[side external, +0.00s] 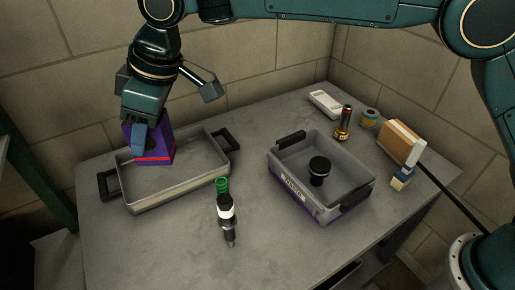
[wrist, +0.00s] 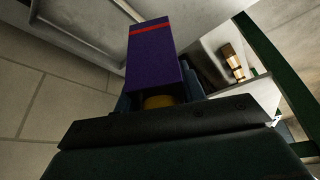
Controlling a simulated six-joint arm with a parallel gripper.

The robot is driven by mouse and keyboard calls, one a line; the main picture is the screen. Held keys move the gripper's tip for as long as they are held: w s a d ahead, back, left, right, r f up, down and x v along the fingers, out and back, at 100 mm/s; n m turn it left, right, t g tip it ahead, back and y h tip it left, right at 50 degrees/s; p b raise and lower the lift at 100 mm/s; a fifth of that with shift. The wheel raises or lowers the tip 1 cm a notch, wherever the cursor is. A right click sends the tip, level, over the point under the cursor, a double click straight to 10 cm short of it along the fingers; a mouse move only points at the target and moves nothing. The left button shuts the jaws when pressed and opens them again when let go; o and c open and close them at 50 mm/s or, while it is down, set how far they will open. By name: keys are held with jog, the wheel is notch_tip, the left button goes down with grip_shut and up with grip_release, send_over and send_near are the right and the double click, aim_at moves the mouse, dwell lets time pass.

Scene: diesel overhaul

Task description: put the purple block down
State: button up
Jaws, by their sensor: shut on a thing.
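The purple block (side external: 158,143) is a tall box with a red stripe near its lower end. My gripper (side external: 140,135) is shut on it, over the left part of a grey metal tray (side external: 190,181) with black handles. In the wrist view the purple block (wrist: 155,65) extends away from my gripper (wrist: 160,100), with the red stripe at its far end. The block looks upright in the side view. I cannot tell whether its lower end touches the tray floor. The rest of the tray is empty.
A grey bin (side external: 340,190) holding a dark round part (side external: 319,170) stands right of the tray.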

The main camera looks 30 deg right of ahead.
jog(key=w+d+m+t+h, duration=0.1)
jog(key=w+d+m, duration=0.2)
jog(key=w+d, duration=0.45)
jog(key=w+d+m+t+h, duration=0.1)
jog(key=w+d+m, duration=0.3)
jog(key=d, duration=0.7)
jog(key=w+d+m+h, duration=0.1)
jog(key=w+d+m, duration=0.2)
jog(key=d, duration=0.8)
jog(key=w+d+m+h, duration=0.1)
jog(key=w+d+m, duration=0.15)
jog(key=d, duration=0.75)
jog(key=shift+t, duration=0.3)
jog(key=shift+w+d+f, duration=0.1)
jog(key=shift+w+f, duration=0.05)
jog(key=shift+f, duration=4.75)
jog(key=shift+w+d+f, duration=0.1)
jog(key=shift+w+f, duration=0.05)
jog(key=shift+f, duration=4.75)
jog(key=shift+f, duration=0.1)
jog(key=o, duration=1.3)
jog(key=shift+f, duration=0.1)
jog(key=shift+v, duration=0.95)
jog(key=v, duration=1)
jog(key=shift+r, duration=0.2)
